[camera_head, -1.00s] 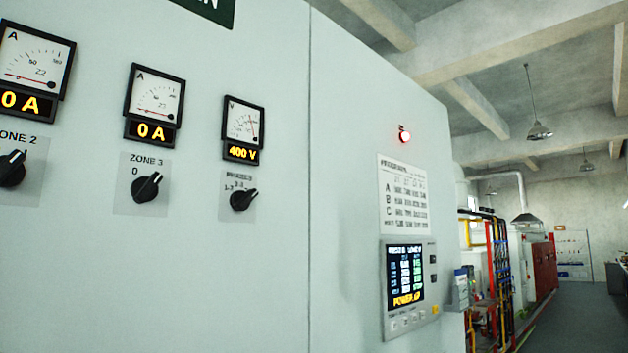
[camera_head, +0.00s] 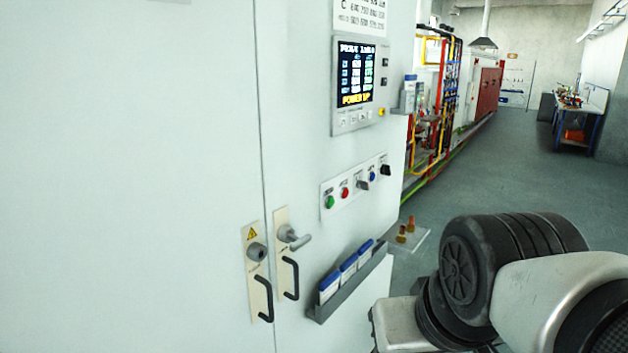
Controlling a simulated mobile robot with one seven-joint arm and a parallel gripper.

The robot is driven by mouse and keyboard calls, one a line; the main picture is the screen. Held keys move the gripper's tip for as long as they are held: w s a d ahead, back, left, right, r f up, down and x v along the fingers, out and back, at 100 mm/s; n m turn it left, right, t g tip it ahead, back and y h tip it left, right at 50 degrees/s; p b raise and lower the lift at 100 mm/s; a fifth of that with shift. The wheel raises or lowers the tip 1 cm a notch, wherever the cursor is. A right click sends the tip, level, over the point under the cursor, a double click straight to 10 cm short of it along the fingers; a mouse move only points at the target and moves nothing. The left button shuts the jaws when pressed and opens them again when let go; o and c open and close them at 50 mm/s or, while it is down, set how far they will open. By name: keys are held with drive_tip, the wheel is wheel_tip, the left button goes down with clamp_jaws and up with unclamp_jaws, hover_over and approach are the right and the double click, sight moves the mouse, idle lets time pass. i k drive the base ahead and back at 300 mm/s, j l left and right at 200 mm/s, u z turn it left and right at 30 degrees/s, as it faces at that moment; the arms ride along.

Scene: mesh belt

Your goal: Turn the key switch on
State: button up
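A white control strip (camera_head: 326,206) on the grey cabinet door carries a row of small controls. From left to right they are a green button (camera_head: 329,202), a red button (camera_head: 345,193), a small metallic switch (camera_head: 362,185), a blue button (camera_head: 372,176) and a black knob (camera_head: 386,170). The metallic switch looks like the key switch, but it is too small to read its position or label. My gripper is out of view; only part of my arm shows at the lower right.
A lit display (camera_head: 356,75) sits above the strip. A small shelf (camera_head: 421,240) juts from the cabinet's right edge. Open floor (camera_head: 540,170) lies to the right.

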sight(364, 186)
drive_tip(key=i+l, duration=0.45)
drive_tip(key=i+l+z, duration=0.1)
drive_tip(key=i+l, duration=0.35)
drive_tip(key=l, duration=0.2)
